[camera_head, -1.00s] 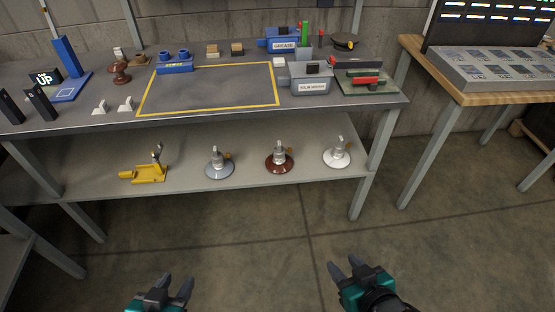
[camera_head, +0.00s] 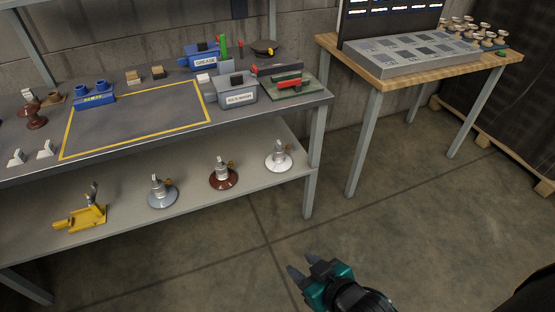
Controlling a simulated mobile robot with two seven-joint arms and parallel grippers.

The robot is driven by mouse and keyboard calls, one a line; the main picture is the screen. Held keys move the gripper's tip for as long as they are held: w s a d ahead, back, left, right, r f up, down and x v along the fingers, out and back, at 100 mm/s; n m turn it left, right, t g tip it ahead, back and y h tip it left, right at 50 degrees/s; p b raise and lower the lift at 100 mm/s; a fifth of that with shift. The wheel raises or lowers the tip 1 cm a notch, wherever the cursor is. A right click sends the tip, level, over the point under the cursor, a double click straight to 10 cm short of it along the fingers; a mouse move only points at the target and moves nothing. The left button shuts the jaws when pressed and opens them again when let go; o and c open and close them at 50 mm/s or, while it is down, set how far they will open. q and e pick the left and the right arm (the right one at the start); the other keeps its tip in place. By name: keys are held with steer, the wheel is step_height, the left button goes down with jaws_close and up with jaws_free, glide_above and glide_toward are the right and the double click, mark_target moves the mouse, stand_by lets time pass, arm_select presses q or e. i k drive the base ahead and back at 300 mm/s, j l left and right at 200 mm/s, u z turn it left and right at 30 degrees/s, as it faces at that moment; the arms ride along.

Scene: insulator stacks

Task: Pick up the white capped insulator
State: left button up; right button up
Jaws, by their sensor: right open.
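The white capped insulator (camera_head: 278,157) stands upright at the right end of the workbench's lower shelf, a white disc with a metal cap on top. A brown capped insulator (camera_head: 223,174) and a grey-blue one (camera_head: 162,192) stand to its left on the same shelf. My right gripper (camera_head: 305,268) is open and empty, in front of the shelf and well apart from the insulators. My left gripper is out of view.
The lower shelf (camera_head: 130,224) also holds a yellow tool (camera_head: 81,215). The workbench top above it carries a grey bin (camera_head: 238,92), a blue grease box (camera_head: 201,56) and other items. A wooden table (camera_head: 392,84) stands right. The floor in front is clear.

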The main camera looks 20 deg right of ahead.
mark_target(276, 162)
steer(key=i+l, duration=0.1)
steer(key=i, duration=0.35)
steer(key=i+u, duration=0.15)
steer(key=i, duration=0.35)
steer(key=i+l, duration=0.2)
steer(key=i, duration=0.25)
steer(key=i+l, duration=0.2)
steer(key=l+u, duration=0.05)
